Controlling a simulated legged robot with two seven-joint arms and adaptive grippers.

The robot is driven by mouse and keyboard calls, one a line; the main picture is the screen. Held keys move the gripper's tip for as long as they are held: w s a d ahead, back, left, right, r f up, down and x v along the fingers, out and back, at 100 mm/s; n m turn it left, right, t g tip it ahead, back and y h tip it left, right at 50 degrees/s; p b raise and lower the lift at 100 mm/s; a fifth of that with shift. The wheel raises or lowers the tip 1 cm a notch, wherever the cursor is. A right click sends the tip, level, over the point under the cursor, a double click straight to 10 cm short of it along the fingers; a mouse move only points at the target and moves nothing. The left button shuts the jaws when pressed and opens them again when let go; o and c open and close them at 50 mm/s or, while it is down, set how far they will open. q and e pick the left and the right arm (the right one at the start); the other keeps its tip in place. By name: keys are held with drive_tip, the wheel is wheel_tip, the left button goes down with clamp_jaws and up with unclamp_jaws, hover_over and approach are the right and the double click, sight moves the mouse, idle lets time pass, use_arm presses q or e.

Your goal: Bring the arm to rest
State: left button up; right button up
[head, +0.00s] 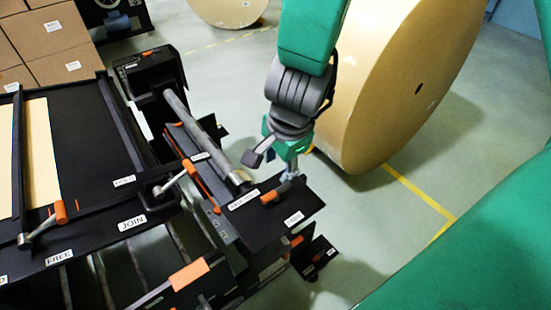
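My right arm comes down from the top of the head view, green with a grey ribbed joint. My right gripper (291,170) is at its lower end, small and partly hidden by the wrist. It is just above the machine's black end plate (290,212), close to an orange-tipped handle (272,196). I cannot tell whether it touches the handle or whether its fingers are open or shut. My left gripper is not in view. A large green link of mine fills the lower right corner.
A black machine (95,150) with a metal roller (205,135) and several orange-tipped levers stands at left and centre. A big kraft roll (420,75) stands behind my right arm. Another roll (228,8) and cardboard boxes (45,40) are farther back. Grey floor (365,235) is clear at right.

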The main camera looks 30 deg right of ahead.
drive_tip(key=s+d+f+n+g, duration=0.1)
drive_tip(key=s+d+f+n, duration=0.3)
drive_tip(key=s+f+n, duration=0.55)
drive_tip(key=s+d+f+n+g, duration=0.1)
drive_tip(key=s+d+f+n, duration=0.2)
drive_tip(key=s+f+n, duration=0.6)
wheel_tip(320, 180, down, 18)
drive_tip(key=w+a+b, duration=0.1)
drive_tip(key=b, duration=1.4)
drive_tip(key=shift+w+m+b, duration=0.2)
drive_tip(key=shift+m+b, duration=0.15)
drive_tip(key=shift+a, duration=0.15)
